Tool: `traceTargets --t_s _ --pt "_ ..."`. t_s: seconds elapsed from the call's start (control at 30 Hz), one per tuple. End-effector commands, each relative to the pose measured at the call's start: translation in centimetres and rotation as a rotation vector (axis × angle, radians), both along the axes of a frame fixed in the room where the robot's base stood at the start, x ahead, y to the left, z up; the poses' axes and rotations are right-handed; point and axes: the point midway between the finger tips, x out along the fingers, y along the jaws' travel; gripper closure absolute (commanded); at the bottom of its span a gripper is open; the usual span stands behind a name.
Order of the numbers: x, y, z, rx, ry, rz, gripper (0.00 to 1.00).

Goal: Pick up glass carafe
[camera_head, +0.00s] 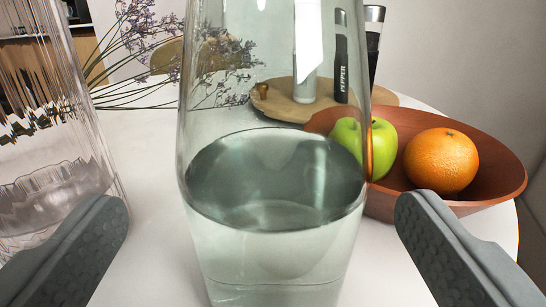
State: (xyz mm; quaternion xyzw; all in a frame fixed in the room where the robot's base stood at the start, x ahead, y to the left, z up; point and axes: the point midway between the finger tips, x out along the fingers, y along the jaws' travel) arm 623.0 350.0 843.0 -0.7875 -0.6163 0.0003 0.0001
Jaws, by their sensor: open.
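The glass carafe (275,255) stands upright on the white table in the middle of the view, partly filled with clear liquid. Its top is cut off by the upper edge of the picture. My gripper (262,225) is open, with one grey finger on each side of the carafe. A gap shows between each finger and the glass. I cannot tell how deep the carafe sits between the fingers.
A ribbed glass vessel (50,150) stands close at the left, behind the left finger. A brown bowl (490,195) holds a green apple (383,147) and an orange (440,162) at the right. Behind are a round wooden board (285,105), a pepper mill (341,60) and purple dried flowers (135,25).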

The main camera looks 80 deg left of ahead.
Motion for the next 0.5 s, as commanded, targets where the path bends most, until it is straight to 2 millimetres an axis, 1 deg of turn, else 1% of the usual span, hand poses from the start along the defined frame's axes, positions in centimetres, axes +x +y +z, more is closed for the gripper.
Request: traceTargets --t_s 0.17,0.4,0.5 --pt "0.5 1.1 0.1 0.0 0.0 0.0 0.06" --pt "1.6 4.1 0.3 0.0 0.0 0.001 0.06" --pt "1.7 4.8 0.3 0.0 0.0 0.001 0.06"
